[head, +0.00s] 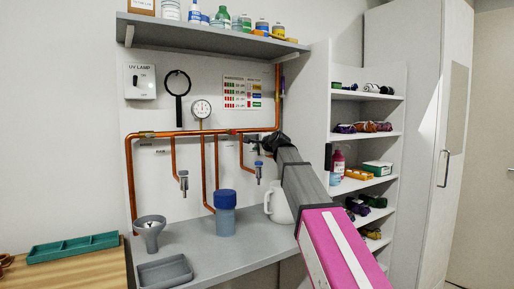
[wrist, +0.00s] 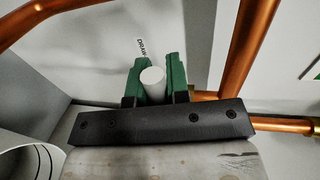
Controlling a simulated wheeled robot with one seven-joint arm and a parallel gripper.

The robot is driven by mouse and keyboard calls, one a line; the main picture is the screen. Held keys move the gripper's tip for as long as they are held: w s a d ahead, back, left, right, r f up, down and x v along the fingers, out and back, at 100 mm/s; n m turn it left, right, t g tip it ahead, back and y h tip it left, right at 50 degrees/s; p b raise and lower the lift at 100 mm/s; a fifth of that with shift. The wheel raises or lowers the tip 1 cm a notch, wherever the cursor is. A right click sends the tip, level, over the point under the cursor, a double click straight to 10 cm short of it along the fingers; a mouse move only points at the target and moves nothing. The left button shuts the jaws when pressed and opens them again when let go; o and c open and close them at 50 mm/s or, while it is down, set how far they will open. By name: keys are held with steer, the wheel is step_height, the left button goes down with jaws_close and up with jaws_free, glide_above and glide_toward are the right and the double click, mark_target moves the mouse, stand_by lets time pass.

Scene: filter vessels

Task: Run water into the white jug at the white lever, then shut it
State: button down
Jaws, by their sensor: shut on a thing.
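My gripper (wrist: 152,72) is shut, its two green fingers on either side of the round end of a white lever (wrist: 153,86). In the head view my gripper (head: 277,141) is a dark shape at the copper pipe, and the lever is hidden there. The white jug (head: 279,209) stands upright on the grey counter, partly hidden behind my arm. Its mouth and any water stream or level cannot be seen in the head view. A white round rim (wrist: 38,162) shows at the lower left of the wrist view; I cannot tell what it belongs to.
A blue container (head: 225,215), a grey funnel (head: 149,230) and a grey tray (head: 164,272) stand on the counter (head: 205,252). Two taps (head: 183,182) (head: 259,170) hang from copper pipes (head: 190,133). Shelves (head: 365,180) with bottles are at the right.

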steer(key=r+m, duration=0.1)
steer(key=m, duration=0.1)
steer(key=r+m+y, duration=0.1)
steer(key=r+m, duration=0.1)
steer(key=shift+w+d+g, duration=0.15)
steer(key=shift+d+g, duration=0.05)
steer(key=shift+g, duration=0.2)
steer(key=shift+f, duration=0.1)
steer(key=c, duration=1.1)
jaws_free()
